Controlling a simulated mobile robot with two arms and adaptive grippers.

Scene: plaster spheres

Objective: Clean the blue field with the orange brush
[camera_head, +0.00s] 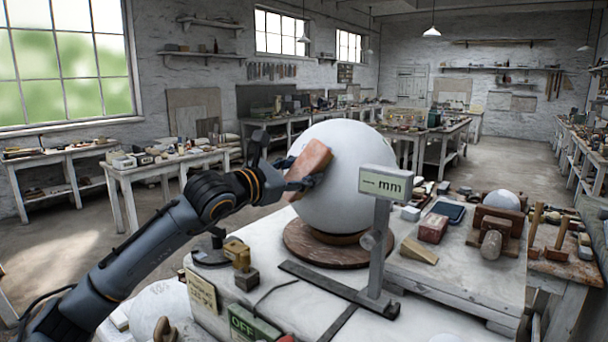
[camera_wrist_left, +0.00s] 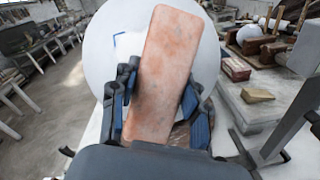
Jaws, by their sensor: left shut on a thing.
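A large white plaster sphere (camera_head: 350,190) sits on a round brown base (camera_head: 325,250) on the worktable. My left gripper (camera_head: 306,180) is shut on the orange brush (camera_head: 313,160), a flat block with a mottled orange-pink face, at the sphere's left side. In the left wrist view the brush (camera_wrist_left: 163,60) stands upright between the blue-grey fingers, in front of the sphere (camera_wrist_left: 208,75). I cannot tell whether the brush touches the sphere. My right gripper is not in view.
A grey gauge post with an "mm" display (camera_head: 387,185) stands close to the sphere's right front. A wooden wedge (camera_head: 419,251), a reddish block (camera_head: 432,228) and a blue tray (camera_head: 449,212) lie to the right. Small brass parts (camera_head: 238,254) sit front left.

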